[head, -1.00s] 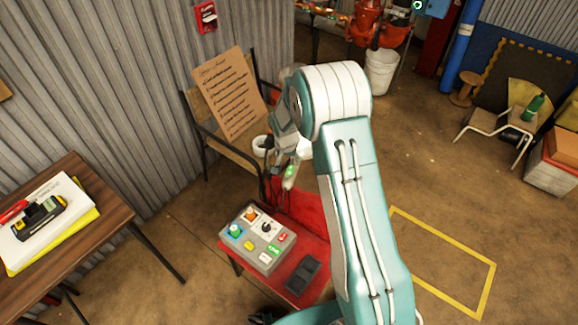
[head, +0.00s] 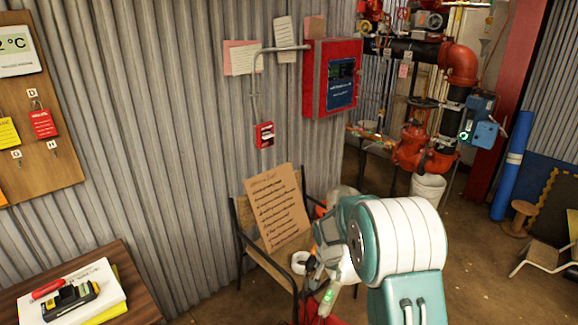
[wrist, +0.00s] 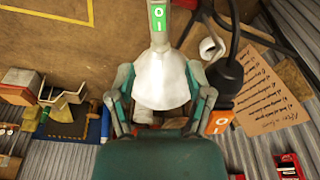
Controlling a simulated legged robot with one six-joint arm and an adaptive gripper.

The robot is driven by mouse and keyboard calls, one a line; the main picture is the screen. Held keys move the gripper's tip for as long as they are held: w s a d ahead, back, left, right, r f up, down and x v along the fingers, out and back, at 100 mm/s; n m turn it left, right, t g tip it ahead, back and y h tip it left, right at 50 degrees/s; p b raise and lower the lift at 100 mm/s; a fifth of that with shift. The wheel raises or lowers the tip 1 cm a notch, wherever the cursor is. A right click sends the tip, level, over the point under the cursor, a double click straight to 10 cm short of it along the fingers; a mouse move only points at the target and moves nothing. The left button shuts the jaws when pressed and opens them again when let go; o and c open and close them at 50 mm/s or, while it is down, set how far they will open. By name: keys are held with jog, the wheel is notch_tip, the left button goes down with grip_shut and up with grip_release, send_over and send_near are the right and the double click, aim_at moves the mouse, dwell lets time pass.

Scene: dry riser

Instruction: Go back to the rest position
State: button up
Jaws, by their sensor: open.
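My gripper (head: 322,288) is at the lower middle of the head view, on the left side of my folded arm, in front of the chair. Its jaws are open and no grasped object can be made out. The wrist view shows its two grey-green fingers apart around a white part (wrist: 160,82); a green label lies above that part. I cannot tell how the white part is joined to the gripper. My arm hides part of the floor.
A chair (head: 240,240) with a cardboard notice (head: 277,208) and a white roll (head: 300,262) stands by the corrugated wall. A wooden table (head: 138,298) is at lower left. A red alarm panel (head: 316,75) and red pipework (head: 412,150) are behind. Floor at right is partly clear.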

jog(key=s+r+n+t, duration=0.1)
jog(key=s+r, duration=0.6)
jog(key=r, duration=0.3)
jog(key=s+r+n+t, duration=0.1)
jog(key=s+r+n, duration=0.1)
jog(key=s+r, duration=0.65)
jog(key=s+r+n, duration=0.1)
jog(key=s+r, duration=0.1)
jog(key=s, duration=0.3)
jog(key=s+r+n+t, duration=0.1)
jog(key=s+r, duration=0.1)
jog(key=s, duration=0.4)
jog(key=s+r+n+y, duration=0.1)
jog(key=s+r, duration=0.1)
jog(key=s, duration=0.4)
jog(key=shift+s+a+r+t, duration=0.2)
jog(key=shift+r+t, duration=0.05)
jog(key=shift+t, duration=0.15)
